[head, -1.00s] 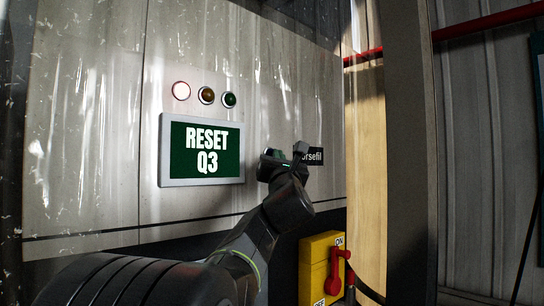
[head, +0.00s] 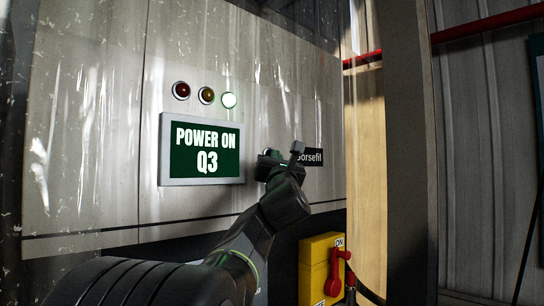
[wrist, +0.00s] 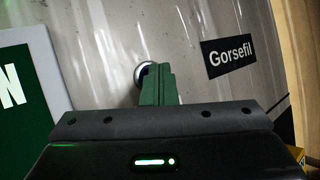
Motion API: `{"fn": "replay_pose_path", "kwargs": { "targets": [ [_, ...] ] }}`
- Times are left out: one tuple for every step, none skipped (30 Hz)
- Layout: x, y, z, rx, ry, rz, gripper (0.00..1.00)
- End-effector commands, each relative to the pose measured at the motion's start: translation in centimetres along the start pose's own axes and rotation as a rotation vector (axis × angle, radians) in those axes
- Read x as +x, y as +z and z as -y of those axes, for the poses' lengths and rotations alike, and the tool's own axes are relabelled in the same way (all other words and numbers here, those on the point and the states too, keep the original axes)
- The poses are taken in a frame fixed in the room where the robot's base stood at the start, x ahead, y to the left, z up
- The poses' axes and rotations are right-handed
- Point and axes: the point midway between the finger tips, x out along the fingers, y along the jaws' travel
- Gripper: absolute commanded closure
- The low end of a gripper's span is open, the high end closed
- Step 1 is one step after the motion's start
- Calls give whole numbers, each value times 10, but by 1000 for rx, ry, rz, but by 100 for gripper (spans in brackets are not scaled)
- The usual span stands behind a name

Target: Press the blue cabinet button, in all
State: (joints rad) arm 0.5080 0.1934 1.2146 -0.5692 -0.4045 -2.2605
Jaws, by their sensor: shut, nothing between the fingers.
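A round button with a silver ring (wrist: 141,73) sits on the grey cabinet front in the wrist view. The fingertips cover much of it, and its cap shows only as a dark sliver, perhaps blue. My gripper (wrist: 160,78) is shut and empty, its green fingers together in front of the button. I cannot tell whether the tips touch it. In the head view my gripper (head: 272,163) is at the cabinet (head: 100,130), right of the screen. The screen (head: 202,150) reads "POWER ON Q3".
A "Gorsefil" label (head: 313,157) is just right of my gripper. Lower right is a yellow switch box (head: 312,265) with a red handle (head: 338,270). A dark upright post (head: 405,150) stands farther right. Clear plastic strips hang before the cabinet.

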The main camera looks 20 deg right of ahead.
Motion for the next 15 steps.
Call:
{"fn": "replay_pose_path", "kwargs": {
  "targets": [
    [0,0,0,0,0,-1,100],
    [0,0,0,0,0,-1,100],
    [-1,0,0,0,0,0,100],
    [-1,1,1,0,0,0,100],
    [-2,1,1,0,0,0,100],
    [-3,2,2,0,0,0,100],
    [-4,3,3,-1,0,1,100],
    [-5,4,4,-1,0,1,100],
    [-7,5,5,-1,0,1,100],
    [-8,6,6,-1,-1,1,100],
    [-10,7,7,-1,-1,1,100],
    [-11,8,8,-1,-2,0,100],
    [-12,8,9,-1,-1,0,100],
    [-13,9,9,-1,-1,0,100],
    [-13,9,9,0,0,0,100]
  ]
}}
